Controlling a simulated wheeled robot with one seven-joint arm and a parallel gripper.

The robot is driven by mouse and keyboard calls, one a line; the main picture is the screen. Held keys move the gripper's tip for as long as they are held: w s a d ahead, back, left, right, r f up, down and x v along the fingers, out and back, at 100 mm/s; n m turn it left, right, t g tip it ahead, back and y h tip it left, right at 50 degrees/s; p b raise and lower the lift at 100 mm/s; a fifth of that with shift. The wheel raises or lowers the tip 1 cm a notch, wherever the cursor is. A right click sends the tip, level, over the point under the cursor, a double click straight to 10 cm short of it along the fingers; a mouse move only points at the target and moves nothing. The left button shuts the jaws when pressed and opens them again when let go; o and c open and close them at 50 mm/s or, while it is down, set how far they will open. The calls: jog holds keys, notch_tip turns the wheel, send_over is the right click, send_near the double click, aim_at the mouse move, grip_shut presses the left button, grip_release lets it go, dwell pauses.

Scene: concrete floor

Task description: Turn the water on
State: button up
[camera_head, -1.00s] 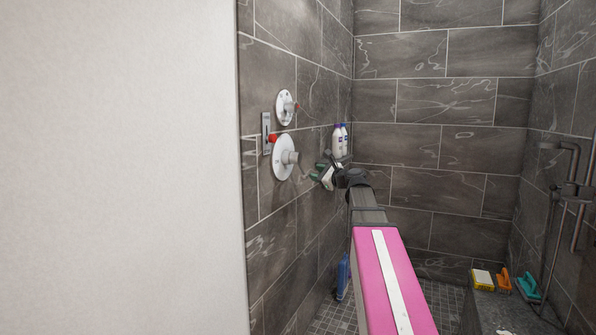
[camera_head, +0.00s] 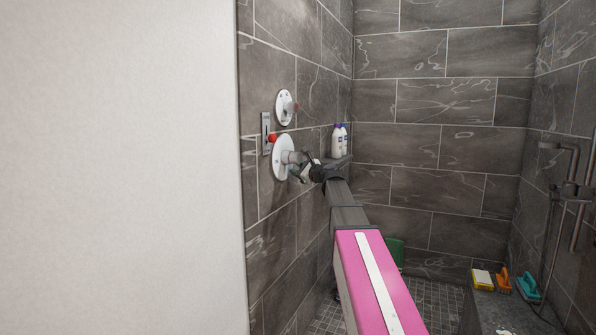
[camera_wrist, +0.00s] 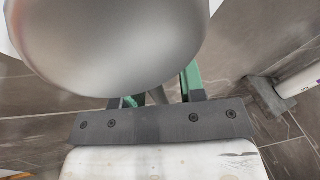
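The lower shower valve has a round white plate (camera_head: 280,158) and a grey metal handle (camera_head: 294,157) that sticks out from the left tiled wall. A smaller upper valve (camera_head: 285,107) sits above it. My gripper (camera_head: 301,172) is at the handle's outer end, slightly below and right of it in the head view. In the wrist view the rounded metal handle (camera_wrist: 115,40) fills the upper middle and covers the fingertips. The green fingers of my gripper (camera_wrist: 162,92) show apart below it. Contact with the handle cannot be told.
A slide plate with a red knob (camera_head: 272,138) is beside the valves. White bottles (camera_head: 338,141) stand on a corner shelf (camera_head: 341,159) behind my gripper. A pale wall (camera_head: 120,170) fills the left.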

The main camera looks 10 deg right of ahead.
aim_at(287, 177)
grip_shut()
jog(key=shift+s, duration=0.1)
jog(key=m, duration=0.1)
jog(key=s+a+f+m+g, duration=0.1)
jog(key=m, duration=0.1)
jog(key=shift+s+f+h, duration=0.2)
jog(key=shift+s+h, duration=0.1)
jog(key=shift+s+a+f+m+g, duration=0.2)
jog(key=shift+s+a+m+g, duration=0.2)
jog(key=shift+m, duration=0.4)
jog(key=shift+s+a+f+m+g, duration=0.2)
jog(key=shift+s+m+g, duration=0.25)
jog(key=shift+m, duration=0.35)
grip_release()
